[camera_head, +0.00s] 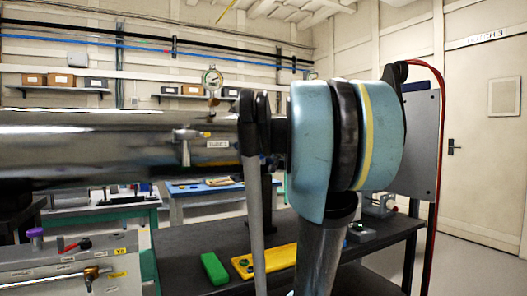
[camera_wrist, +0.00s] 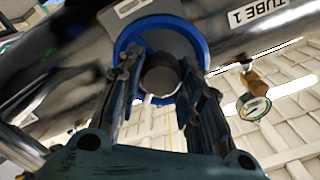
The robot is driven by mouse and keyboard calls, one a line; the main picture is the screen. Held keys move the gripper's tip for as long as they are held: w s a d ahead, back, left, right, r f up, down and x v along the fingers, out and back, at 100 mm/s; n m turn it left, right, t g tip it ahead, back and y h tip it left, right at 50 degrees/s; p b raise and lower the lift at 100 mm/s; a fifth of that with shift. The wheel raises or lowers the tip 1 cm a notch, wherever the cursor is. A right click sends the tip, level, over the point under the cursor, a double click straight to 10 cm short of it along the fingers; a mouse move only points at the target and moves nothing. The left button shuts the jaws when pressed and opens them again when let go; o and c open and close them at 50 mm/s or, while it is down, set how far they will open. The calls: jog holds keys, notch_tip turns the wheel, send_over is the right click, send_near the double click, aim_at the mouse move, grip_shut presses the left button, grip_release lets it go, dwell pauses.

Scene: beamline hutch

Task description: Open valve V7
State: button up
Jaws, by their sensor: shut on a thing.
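In the wrist view, my gripper (camera_wrist: 158,82) has its two dark fingers on either side of a round grey knob at the centre of a blue-rimmed valve wheel (camera_wrist: 203,42). It is shut on this part, with the blue ring curving around behind the fingertips. The exact contact points are shadowed. In the head view my arm covers the middle, and neither the gripper nor the blue wheel can be made out.
A large metal tube (camera_head: 80,140) crosses the left of the head view. A pressure gauge (camera_wrist: 253,108) hangs beside a tube marked TUBE 1 in the wrist view. A dark table (camera_head: 185,250) carries a green block (camera_head: 214,268) and a yellow plate (camera_head: 275,261). Open floor shows at right.

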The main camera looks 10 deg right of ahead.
jog(key=shift+a+n, duration=0.1)
jog(key=shift+n, duration=4.9)
jog(key=o, duration=1)
jog(key=shift+o, duration=0.4)
jog(key=shift+s+f, duration=0.3)
jog(key=shift+s, duration=0.1)
jog(key=v, duration=1.1)
jog(key=shift+r, duration=0.3)
